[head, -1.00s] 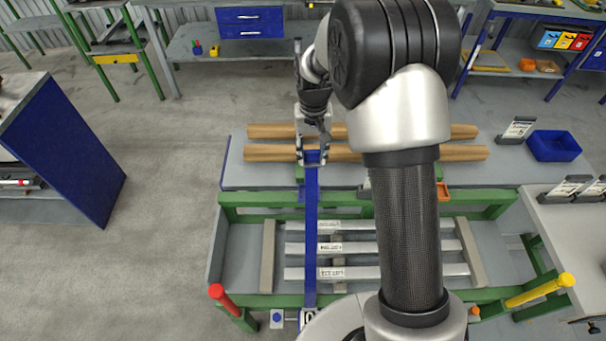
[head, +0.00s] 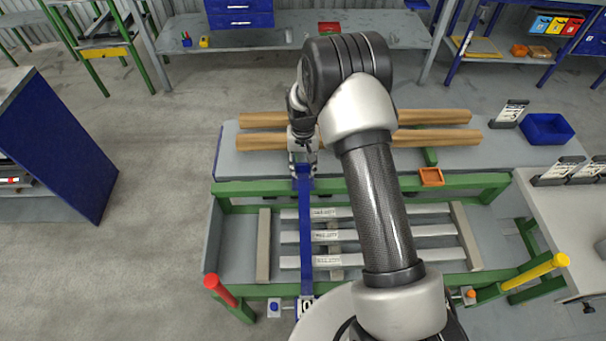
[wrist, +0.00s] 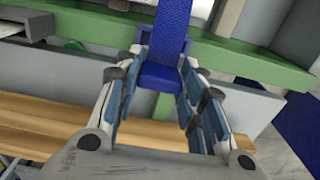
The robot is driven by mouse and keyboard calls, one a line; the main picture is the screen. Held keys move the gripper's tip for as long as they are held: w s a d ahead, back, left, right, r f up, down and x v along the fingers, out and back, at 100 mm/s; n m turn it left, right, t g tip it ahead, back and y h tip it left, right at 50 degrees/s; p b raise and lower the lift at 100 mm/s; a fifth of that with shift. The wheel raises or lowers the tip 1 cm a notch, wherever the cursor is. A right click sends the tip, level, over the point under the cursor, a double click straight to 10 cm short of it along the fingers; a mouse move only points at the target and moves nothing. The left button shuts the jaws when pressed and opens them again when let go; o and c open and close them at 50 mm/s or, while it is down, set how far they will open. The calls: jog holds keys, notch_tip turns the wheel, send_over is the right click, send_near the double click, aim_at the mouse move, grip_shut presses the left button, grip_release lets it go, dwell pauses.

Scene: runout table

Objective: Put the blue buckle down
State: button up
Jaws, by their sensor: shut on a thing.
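A blue buckle (wrist: 160,76) sits between the fingertips of my gripper (wrist: 161,70) in the wrist view, with a blue strap (wrist: 171,22) running away from it. In the head view my gripper (head: 302,172) points down near the front edge of the grey table (head: 222,160) and is shut at the top end of the strap (head: 306,235). The strap stretches from there toward the robot, across the green frame and the metal bars. My fingers hide much of the buckle in the head view.
Two wooden beams (head: 445,137) lie across the table, behind and beside my gripper. Labelled metal bars (head: 400,231) lie in the lower bay. Red (head: 220,290) and yellow (head: 536,271) handles stand at the front.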

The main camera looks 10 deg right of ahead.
aim_at(303, 171)
jog(key=shift+f+b, duration=0.35)
jog(key=shift+f, duration=1.85)
jog(key=shift+f, duration=0.2)
jog(key=o, duration=1.1)
jog(key=shift+r, duration=0.15)
